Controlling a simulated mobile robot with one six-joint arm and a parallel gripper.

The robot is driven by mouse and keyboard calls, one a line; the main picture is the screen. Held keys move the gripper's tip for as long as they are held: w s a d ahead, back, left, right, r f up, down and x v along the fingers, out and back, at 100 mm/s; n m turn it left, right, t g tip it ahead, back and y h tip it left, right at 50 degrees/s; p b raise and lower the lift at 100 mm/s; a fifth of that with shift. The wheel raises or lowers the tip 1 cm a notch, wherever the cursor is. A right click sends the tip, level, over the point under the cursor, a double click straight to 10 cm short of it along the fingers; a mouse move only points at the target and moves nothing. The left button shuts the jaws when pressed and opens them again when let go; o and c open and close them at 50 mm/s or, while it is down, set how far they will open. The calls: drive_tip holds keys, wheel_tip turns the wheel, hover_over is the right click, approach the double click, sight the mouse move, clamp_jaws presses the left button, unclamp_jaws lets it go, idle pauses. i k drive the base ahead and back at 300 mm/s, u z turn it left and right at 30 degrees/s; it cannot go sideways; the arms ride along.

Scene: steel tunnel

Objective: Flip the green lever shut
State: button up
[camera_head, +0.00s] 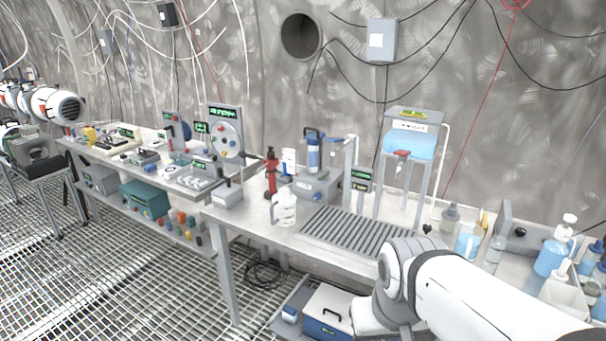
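I cannot make out a green lever with certainty. A water tank (408,143) with blue liquid stands on a grey frame at the back of the near bench. A small red tap (402,154) sits on its front. An upright panel (226,132) with a round face, small coloured knobs and a green display stands on the farther bench. My white arm crosses the lower right and bends down in front of the near bench. My gripper is not in view.
The near bench holds a slatted drain tray (352,234), a white jug (284,208), a red device (271,173) and a blue filter unit (314,155). Several bottles (555,250) crowd its right end. A blue-and-white cooler (328,312) is below. Grated floor is open at lower left.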

sight(326, 173)
drive_tip(key=u, duration=0.15)
drive_tip(key=k, duration=1.35)
drive_tip(key=u, duration=0.5)
drive_tip(key=i, duration=2.4)
drive_tip(key=z, duration=0.6)
